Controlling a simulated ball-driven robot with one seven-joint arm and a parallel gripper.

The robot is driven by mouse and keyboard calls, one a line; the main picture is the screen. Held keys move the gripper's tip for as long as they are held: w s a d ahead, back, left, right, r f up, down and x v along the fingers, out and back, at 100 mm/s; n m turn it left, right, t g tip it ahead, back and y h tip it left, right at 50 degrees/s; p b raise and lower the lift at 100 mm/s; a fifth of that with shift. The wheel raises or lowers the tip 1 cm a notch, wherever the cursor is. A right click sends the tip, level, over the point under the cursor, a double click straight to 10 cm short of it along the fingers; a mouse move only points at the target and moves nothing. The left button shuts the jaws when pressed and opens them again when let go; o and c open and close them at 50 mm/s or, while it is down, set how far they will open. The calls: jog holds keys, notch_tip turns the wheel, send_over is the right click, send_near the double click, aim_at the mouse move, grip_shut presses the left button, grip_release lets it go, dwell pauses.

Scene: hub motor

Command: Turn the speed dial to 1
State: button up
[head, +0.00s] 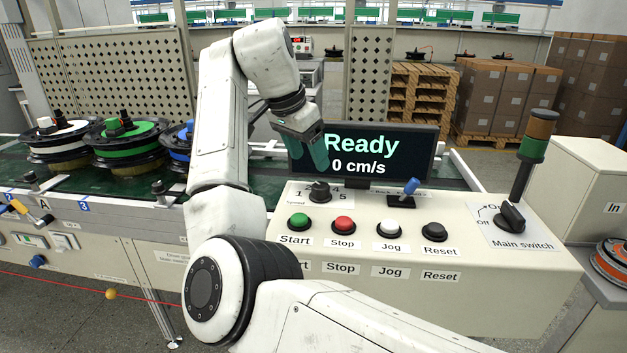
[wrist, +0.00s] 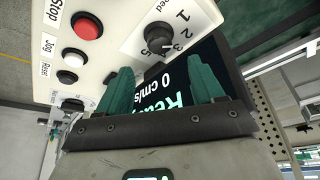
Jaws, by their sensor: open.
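The speed dial (head: 320,191) is a dark round knob on the sloped top of the beige control panel (head: 462,262), above the Start button. In the wrist view the dial (wrist: 160,38) shows upside down with numbers 1 to 5 around it. Its pointer seems to face the side of 3 and 4, but I cannot tell exactly which number. My gripper (head: 316,152) has green fingers and hangs above and behind the dial, in front of the display. In the wrist view my gripper (wrist: 161,78) is open and empty, with the dial beyond its fingertips, apart from them.
The display (head: 375,153) reads Ready, 0 cm/s. Start (head: 298,221), Stop (head: 343,225), Jog (head: 388,228) and Reset (head: 434,231) buttons line the panel. A blue-tipped lever (head: 410,187) and the main switch (head: 510,216) stand to the right. Wheel hubs (head: 127,140) sit on the conveyor at left.

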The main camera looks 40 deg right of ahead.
aim_at(321, 185)
jog(key=b+x, duration=0.1)
jog(key=x, duration=0.7)
jog(key=shift+d+f, duration=0.15)
jog(key=shift+f, duration=0.1)
jog(key=shift+c, duration=0.2)
jog(key=c, duration=1)
